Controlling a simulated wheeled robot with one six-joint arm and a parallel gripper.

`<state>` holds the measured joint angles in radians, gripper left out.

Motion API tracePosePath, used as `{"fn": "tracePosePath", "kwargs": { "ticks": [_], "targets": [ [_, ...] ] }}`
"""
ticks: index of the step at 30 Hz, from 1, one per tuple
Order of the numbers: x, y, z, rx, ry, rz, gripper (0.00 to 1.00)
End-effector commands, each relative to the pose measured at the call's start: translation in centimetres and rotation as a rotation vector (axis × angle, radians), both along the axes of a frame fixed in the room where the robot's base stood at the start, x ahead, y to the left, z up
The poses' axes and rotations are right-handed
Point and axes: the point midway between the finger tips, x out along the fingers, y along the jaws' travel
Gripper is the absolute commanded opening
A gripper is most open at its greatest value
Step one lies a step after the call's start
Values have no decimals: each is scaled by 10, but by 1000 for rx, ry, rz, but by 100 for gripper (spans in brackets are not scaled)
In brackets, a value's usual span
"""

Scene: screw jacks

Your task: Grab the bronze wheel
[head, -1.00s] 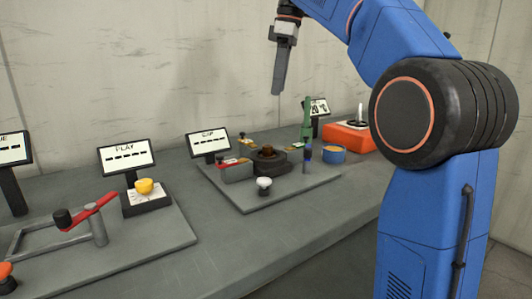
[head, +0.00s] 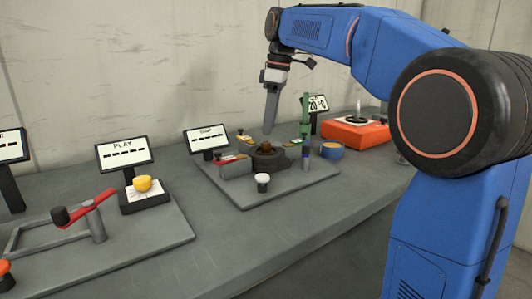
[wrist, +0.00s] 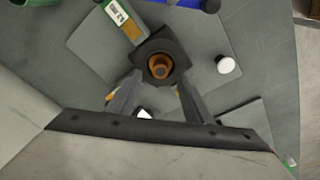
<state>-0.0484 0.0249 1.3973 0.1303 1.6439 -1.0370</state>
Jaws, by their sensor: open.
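The bronze wheel (head: 267,147) is a small brown-orange round piece in the top of a dark block on a grey plate. In the wrist view the bronze wheel (wrist: 160,67) shows from above, just beyond the fingertips. My gripper (head: 268,131) points down and hangs a little above the wheel in the head view. In the wrist view my gripper (wrist: 157,90) is open, its two fingers apart with nothing between them. I see no contact with the wheel.
A green post (head: 305,119) stands close to the right of the block, with a blue bowl (head: 331,150) beyond it. A white knob (head: 263,180) stands in front. A small display (head: 206,138) is behind left. An orange box (head: 355,132) sits farther right.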

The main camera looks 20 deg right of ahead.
Motion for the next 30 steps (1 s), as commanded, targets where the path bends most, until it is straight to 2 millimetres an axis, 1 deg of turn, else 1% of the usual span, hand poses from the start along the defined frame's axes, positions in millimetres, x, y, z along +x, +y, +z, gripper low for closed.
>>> {"fn": "tracePosePath", "kwargs": {
  "ticks": [9,12,15,21,23,24,27,30],
  "targets": [
    [2,6,-38,0,1,0,46],
    [2,7,-46,0,1,0,46],
    [3,8,-50,0,-1,0,46],
    [3,8,-50,0,-1,0,46],
    [3,8,-50,0,0,0,32],
    [3,8,-50,0,0,0,22],
    [3,8,-50,0,0,0,0],
    [3,8,-49,0,-1,0,0]
  ]
}}
